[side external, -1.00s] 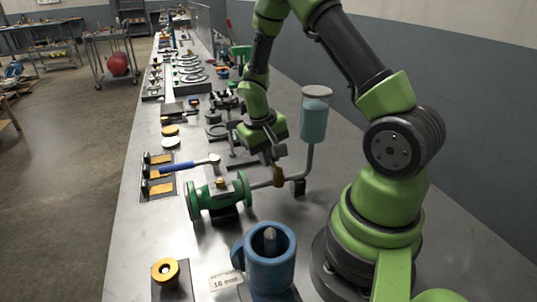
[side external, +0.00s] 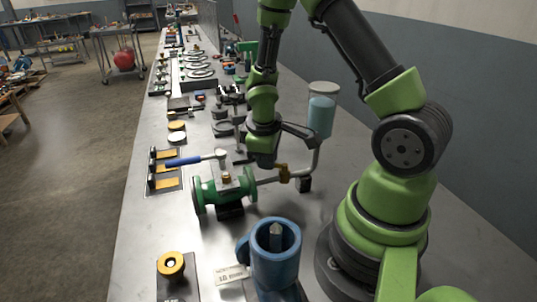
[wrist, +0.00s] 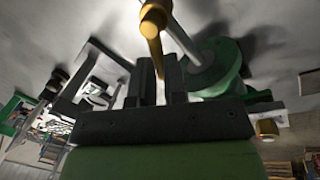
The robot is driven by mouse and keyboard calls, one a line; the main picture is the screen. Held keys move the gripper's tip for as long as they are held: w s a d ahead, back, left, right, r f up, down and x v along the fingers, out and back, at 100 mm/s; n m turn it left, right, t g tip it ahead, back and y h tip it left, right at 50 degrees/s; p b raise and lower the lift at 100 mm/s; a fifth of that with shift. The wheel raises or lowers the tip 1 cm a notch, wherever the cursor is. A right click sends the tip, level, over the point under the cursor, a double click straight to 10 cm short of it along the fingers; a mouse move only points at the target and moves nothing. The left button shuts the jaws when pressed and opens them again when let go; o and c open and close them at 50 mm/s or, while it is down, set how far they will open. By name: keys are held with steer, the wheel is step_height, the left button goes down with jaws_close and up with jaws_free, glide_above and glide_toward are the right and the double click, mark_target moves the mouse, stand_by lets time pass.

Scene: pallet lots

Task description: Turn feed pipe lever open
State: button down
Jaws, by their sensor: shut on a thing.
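The feed pipe (side external: 316,160) runs from the clear tank (side external: 322,112) with blue liquid down to the green valve body (side external: 224,190). A brass feed valve (side external: 284,173) sits on the pipe; in the wrist view its brass body (wrist: 155,14) is at the top, with the lever (wrist: 156,54) reaching down between my fingers. My gripper (wrist: 159,82) is shut on this lever. In the side view my wrist stands over the pipe between the green valve and the tank; my fingertips are largely hidden there.
A blue-handled lever (side external: 190,161) lies above the green valve. A blue cylinder fixture (side external: 275,262) and a brass ring on a dark block (side external: 171,265) stand in front. Several parts line the bench behind. Bare bench lies left of the green valve.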

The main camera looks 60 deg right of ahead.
steer(key=shift+s+a+n+t, duration=0.2)
steer(key=shift+a+n, duration=0.15)
steer(key=shift+n, duration=0.8)
steer(key=shift+s+a+n+t, duration=0.2)
steer(key=shift+a+n, duration=0.15)
steer(key=shift+n, duration=0.8)
steer(key=c, duration=1.2)
jaws_free()
steer(key=shift+o, duration=0.2)
